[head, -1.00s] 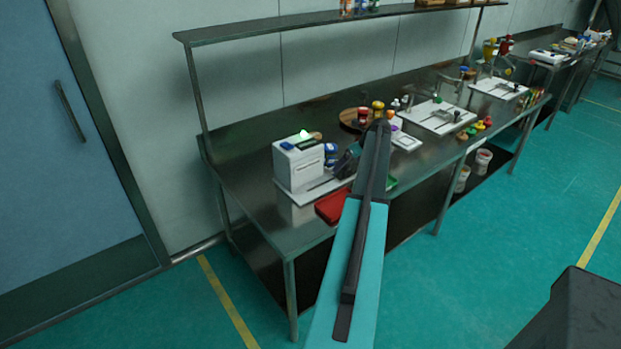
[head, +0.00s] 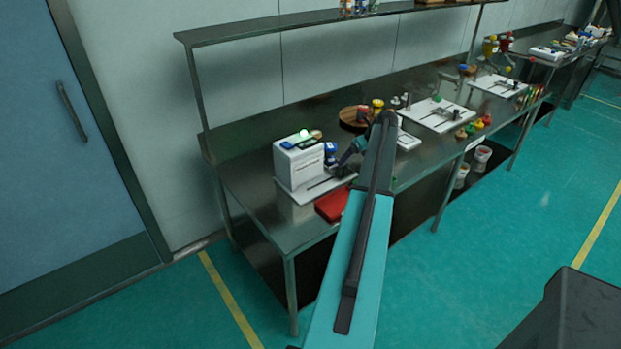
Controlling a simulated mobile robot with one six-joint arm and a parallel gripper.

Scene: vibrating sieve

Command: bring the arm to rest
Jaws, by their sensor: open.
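My arm rises from the bottom of the head view to an elbow above the steel workbench (head: 262,205). Beyond the elbow, my gripper (head: 343,164) shows small and dark just right of the white boxy machine (head: 299,165). It is open, and I see nothing held in it. Its fingertips are hard to make out, and I cannot tell its height above the machine's base plate. My upper arm hides part of the bench behind it.
A red tray (head: 332,205) lies at the bench's front edge, close to my arm. A blue-lidded jar (head: 330,149) stands behind my gripper. A round wooden board (head: 352,117) and a white plate with instruments (head: 437,114) are farther back. A shelf (head: 300,20) runs above.

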